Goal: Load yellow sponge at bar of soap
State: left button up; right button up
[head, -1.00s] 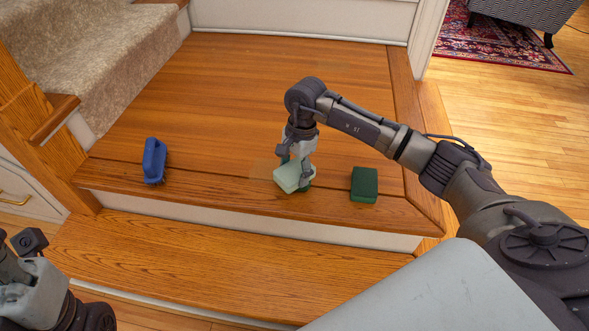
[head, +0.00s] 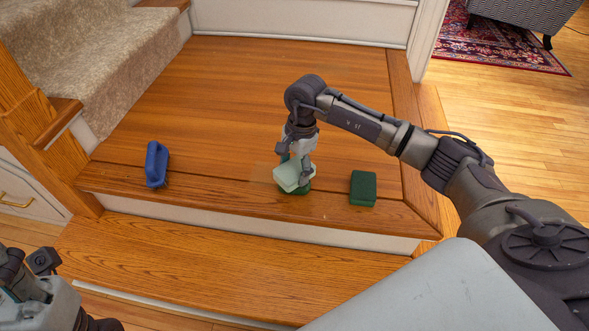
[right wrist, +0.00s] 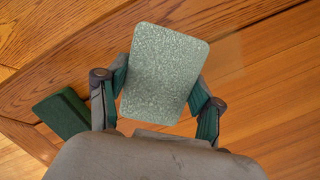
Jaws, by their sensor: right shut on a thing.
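My right gripper (head: 294,168) is shut on a pale green, speckled slab (head: 290,177), gripping it by two opposite sides. The slab also shows in the right wrist view (right wrist: 165,75), between the two fingers. In the head view it is a little tilted, with a green thing (head: 296,191) right under it; I cannot tell whether that is part of it or separate, or whether they touch. I see no clearly yellow sponge, and I cannot tell which thing is the soap. Of my left arm only a part shows at the lower left; its fingertips are out of view.
A dark green block (head: 363,188) lies on the wooden landing (head: 240,100), right of the gripper. A faint pale patch shows on the wood beside the slab. The landing's front edge drops to a lower step (head: 220,265).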

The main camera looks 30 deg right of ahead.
aim_at(292, 170)
jog(key=shift+r+p, duration=1.45)
jog(key=shift+r, duration=0.9)
